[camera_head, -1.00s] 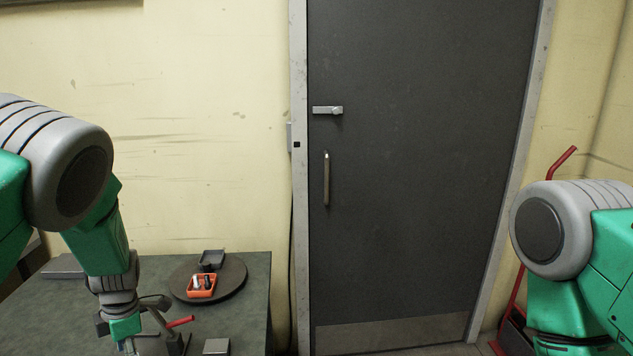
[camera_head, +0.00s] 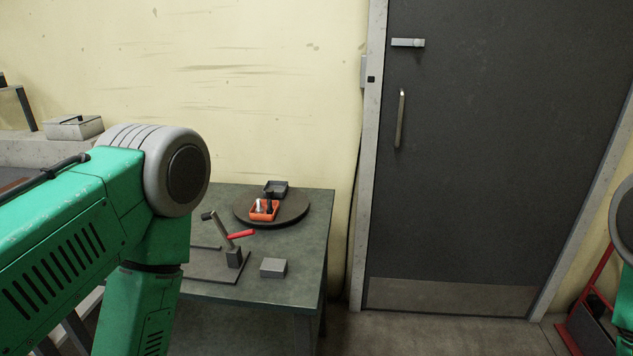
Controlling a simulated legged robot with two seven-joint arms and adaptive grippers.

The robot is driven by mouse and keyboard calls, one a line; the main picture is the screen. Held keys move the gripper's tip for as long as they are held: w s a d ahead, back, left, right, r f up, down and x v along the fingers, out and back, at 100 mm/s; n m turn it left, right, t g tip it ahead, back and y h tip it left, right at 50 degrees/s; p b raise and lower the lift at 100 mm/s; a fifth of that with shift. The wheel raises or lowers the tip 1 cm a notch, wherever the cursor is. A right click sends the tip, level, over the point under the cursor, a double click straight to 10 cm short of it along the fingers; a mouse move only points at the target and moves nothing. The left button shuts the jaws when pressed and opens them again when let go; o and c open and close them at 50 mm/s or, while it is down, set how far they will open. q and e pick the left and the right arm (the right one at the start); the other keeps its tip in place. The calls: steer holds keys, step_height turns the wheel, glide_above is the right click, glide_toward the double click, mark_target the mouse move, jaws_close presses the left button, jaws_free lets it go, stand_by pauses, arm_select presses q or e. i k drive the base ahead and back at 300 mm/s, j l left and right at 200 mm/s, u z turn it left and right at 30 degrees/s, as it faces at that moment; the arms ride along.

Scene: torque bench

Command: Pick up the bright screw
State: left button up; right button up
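An orange-red tray (camera_head: 264,210) sits on a dark round turntable (camera_head: 294,213) on the bench. Inside the tray are a small bright, whitish piece (camera_head: 259,205) and a darker piece (camera_head: 268,206) beside it. The bright piece may be the bright screw, but it is too small to tell. My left arm fills the left of the view, and its gripper is hidden or out of the picture. Only a bit of my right arm shows at the right edge, and its gripper is out of the picture.
The green-topped bench (camera_head: 312,255) holds a tool with a red handle (camera_head: 241,234) on a plate and a small grey block (camera_head: 273,267). A dark grey tray (camera_head: 276,187) is behind the orange-red one. A dark door (camera_head: 480,150) and a red hand truck (camera_head: 597,285) are to the right.

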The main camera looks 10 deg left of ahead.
mark_target(259, 210)
steer(key=j+z, duration=0.15)
steer(key=j, duration=0.3)
steer(key=k+j+z, duration=0.2)
steer(key=j, duration=0.2)
steer(key=j+z, duration=0.15)
steer(key=j, duration=0.3)
steer(key=j+z, duration=0.2)
steer(key=j, duration=0.2)
steer(key=k+j+z, duration=0.15)
steer(key=j, duration=0.25)
